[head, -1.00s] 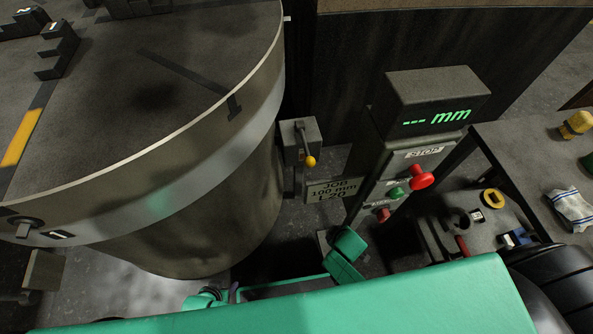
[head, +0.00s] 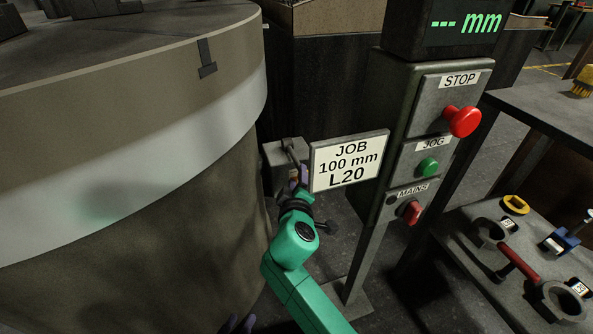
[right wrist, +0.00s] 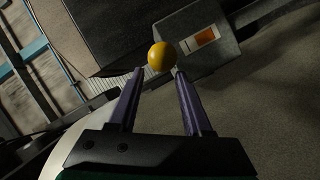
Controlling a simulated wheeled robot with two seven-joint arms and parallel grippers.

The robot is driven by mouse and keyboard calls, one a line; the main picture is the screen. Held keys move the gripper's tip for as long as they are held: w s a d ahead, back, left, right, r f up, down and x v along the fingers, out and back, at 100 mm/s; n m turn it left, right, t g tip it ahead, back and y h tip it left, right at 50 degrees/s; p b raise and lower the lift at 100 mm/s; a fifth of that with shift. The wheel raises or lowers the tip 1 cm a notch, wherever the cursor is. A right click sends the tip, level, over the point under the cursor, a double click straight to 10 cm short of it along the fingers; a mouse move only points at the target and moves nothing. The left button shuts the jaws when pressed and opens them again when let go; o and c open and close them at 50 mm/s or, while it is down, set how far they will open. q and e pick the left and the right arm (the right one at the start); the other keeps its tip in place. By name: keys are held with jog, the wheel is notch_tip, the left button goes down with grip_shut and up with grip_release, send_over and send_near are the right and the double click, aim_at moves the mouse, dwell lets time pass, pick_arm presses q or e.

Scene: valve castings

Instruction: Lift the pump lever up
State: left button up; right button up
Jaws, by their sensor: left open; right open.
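The pump lever (head: 290,153) is a short dark rod on a small grey box (head: 272,160) beside the big round machine. In the right wrist view its round yellow knob (right wrist: 161,57) shows just at the fingertips, in line with the gap between them. My right gripper (head: 298,177) is open in front of the lever and covers most of the knob in the head view. The open right gripper also shows in the right wrist view (right wrist: 156,73), with nothing gripped. My left gripper (head: 238,324) is open at the bottom edge, mostly cut off, away from the lever.
The JOB sign (head: 349,161) stands close to the right of my right gripper. Behind it is the control post with a red STOP button (head: 462,121). The big round machine (head: 150,200) fills the left. A bench with tools (head: 470,240) is at the right.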

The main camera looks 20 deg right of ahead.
aim_at(298, 161)
jog(key=b+x, duration=0.2)
jog(key=x, duration=0.5)
jog(key=shift+w+d+f, duration=0.1)
jog(key=shift+w+f, duration=0.1)
jog(key=shift+w, duration=0.15)
jog(key=shift+w+d, duration=0.15)
jog(key=shift+w, duration=0.15)
jog(key=shift+c, duration=0.3)
grip_shut()
